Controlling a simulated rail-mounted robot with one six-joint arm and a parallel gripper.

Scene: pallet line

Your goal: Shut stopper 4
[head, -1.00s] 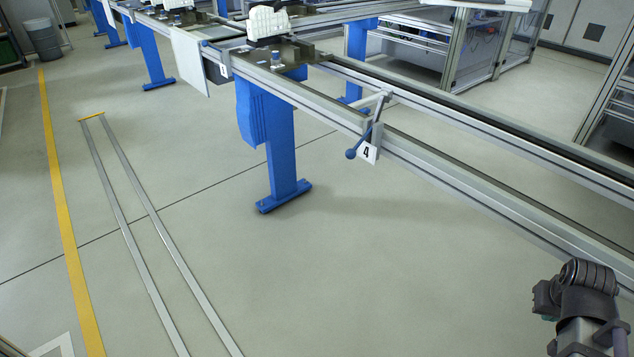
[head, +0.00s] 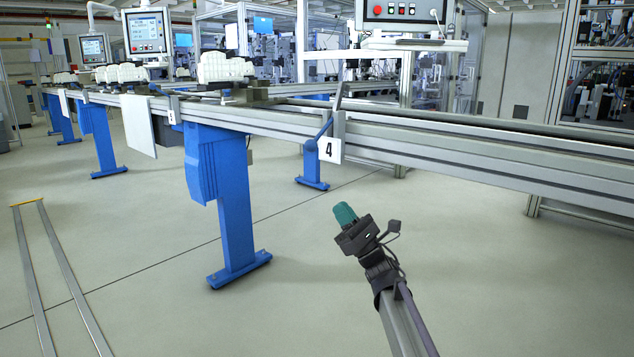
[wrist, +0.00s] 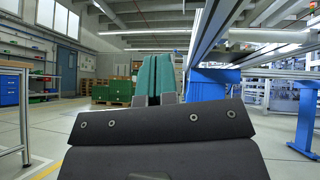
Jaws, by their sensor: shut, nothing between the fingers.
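Stopper 4 (head: 326,136) is on the near side of the conveyor rail, with a white tag (head: 329,150) reading 4. A thin grey bar (head: 339,97) stands up above the rail at the stopper. I cannot tell from this angle whether the stopper is open or shut. My gripper (head: 345,213), with green fingers, is below the tag in the picture and apart from the lever. In the wrist view the green fingers (wrist: 157,77) are together and empty. The stopper is not clearly seen there.
The long conveyor rail (head: 450,148) runs across the picture on blue legs (head: 235,205). White pieces on carriers (head: 226,68) stand on the line at the left. A control box (head: 403,12) hangs behind the rail. The floor in front is free, with two floor strips (head: 65,275) at left.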

